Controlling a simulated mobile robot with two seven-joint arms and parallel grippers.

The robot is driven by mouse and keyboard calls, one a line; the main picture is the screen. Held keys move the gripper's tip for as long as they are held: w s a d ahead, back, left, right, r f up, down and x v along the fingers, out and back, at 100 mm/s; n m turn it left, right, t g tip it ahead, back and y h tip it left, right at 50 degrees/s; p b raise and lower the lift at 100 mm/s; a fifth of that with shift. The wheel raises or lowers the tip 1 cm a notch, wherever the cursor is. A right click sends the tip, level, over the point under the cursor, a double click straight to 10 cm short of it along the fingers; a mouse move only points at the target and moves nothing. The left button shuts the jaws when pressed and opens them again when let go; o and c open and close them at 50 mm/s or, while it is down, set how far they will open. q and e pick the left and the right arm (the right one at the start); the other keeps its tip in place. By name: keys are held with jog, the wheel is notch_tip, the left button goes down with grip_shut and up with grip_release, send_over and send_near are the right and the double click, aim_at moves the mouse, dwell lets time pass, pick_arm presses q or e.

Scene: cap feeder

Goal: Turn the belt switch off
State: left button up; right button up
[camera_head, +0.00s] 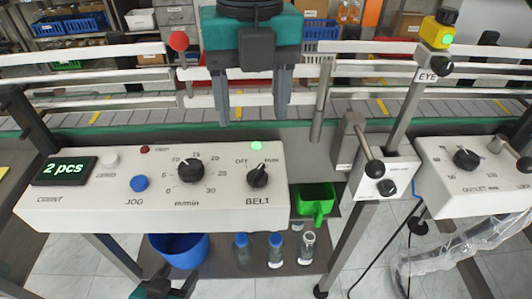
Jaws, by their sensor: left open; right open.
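The belt switch (257,177) is a black knob on the right end of the white control box (100,208), above the label BELT. OFF is printed at its upper left and RUN at its upper right. Its pointer leans up and right, towards RUN. The green lamp (256,145) above it is lit. My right gripper (252,114), teal with grey fingers, hangs open and empty with its fingers down, above the switch in the picture and apart from it. My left gripper (168,287) is open at the bottom edge, below the box and partly cut off.
A conveyor (150,110) runs behind. Right are a lever post (371,160) and the outlet box (470,178). Below are a blue bin (180,250) and bottles (275,249).

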aim_at(257, 172)
jog(key=f, duration=1.2)
jog(key=shift+w+d+f, duration=0.1)
jog(key=shift+d+f, duration=0.1)
jog(key=shift+f, duration=0.1)
jog(key=shift+c, duration=0.3)
